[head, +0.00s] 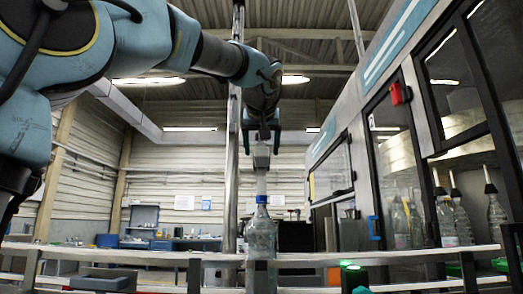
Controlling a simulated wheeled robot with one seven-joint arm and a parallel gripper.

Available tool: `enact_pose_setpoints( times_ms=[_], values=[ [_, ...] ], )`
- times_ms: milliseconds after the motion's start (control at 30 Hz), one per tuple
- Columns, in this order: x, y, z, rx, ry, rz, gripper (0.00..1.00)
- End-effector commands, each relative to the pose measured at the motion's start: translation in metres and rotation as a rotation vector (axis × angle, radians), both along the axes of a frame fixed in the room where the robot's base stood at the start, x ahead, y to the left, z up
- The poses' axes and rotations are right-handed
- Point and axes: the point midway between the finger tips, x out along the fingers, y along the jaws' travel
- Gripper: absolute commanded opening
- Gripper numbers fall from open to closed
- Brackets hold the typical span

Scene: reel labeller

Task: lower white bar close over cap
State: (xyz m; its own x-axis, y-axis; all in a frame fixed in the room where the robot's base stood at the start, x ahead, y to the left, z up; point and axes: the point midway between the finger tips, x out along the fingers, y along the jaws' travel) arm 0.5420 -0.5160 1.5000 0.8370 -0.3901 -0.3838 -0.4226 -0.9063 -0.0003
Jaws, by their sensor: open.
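A clear bottle (261,235) stands upright at the centre of the head view, with a blue cap (262,199) on its neck. A pale white bar (261,183) is upright directly above the cap in the picture, below a small grey block (261,157). The bar's lower end appears very close to the cap; I cannot tell whether they touch or how they line up in depth. My gripper (262,144) points down above the bar, its dark fingers apart on either side of the block's top. The bottle's lower part is partly hidden by a grey post.
A pale rail (130,257) crosses the front. A glazed machine cabinet (390,150) fills the right side, with several clear bottles (445,222) beside and behind its glass. A tall metal post (231,130) stands just left of my gripper. A green lamp (353,267) is lit on the lower right.

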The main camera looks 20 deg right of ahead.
Motion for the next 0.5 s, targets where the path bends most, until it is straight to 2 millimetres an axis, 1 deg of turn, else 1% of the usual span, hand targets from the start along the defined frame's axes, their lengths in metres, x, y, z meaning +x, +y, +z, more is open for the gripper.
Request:
enact_pose_setpoints(
  times_ms=[100, 200, 500],
  values=[
    [0.012, -0.005, -0.005, 0.002, 0.001, 0.002, 0.80],
    [0.018, -0.008, -0.007, 0.000, -0.001, 0.001, 0.80],
    [0.020, -0.009, -0.009, -0.001, -0.001, 0.000, 0.80]
  ],
)
